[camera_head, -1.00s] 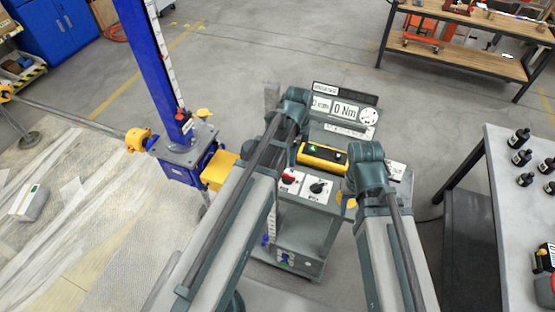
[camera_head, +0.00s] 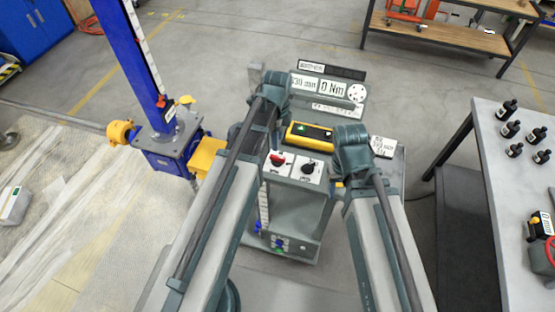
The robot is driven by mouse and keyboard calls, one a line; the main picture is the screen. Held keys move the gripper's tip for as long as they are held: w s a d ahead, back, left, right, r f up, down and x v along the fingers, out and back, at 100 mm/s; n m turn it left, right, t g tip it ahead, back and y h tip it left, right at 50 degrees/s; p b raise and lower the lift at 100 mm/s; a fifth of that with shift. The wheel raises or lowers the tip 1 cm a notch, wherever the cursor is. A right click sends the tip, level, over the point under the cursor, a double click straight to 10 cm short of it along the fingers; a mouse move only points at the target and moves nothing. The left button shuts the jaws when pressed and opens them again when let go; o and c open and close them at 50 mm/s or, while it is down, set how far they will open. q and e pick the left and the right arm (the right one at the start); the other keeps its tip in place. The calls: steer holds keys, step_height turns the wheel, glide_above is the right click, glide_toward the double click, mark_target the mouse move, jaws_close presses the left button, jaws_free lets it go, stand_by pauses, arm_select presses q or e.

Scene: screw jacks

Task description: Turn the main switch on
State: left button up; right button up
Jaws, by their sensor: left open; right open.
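The grey control cart (camera_head: 294,215) stands in front of me, between my two arms. Its sloped panel carries a red-handled rotary switch (camera_head: 277,160) at left and a black rotary knob (camera_head: 309,167) beside it. Their labels are too small to read, so I cannot tell which is marked as the main switch. A yellow and black box (camera_head: 309,137) with a green mark lies just behind them. My arms reach up on both sides of the panel, but neither gripper shows; my arm links hide part of the cart.
A display panel (camera_head: 330,87) with mm and Nm readouts stands at the cart's back. A blue screw jack (camera_head: 172,150) with a tall column is at left. A grey table (camera_head: 500,200) with several black bottles is at right. Open floor lies behind the cart.

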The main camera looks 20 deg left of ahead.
mark_target(277, 157)
arm_select(q)
step_height(277, 157, down, 9)
steer(key=b, duration=0.7)
steer(key=shift+r, duration=0.2)
jaws_close()
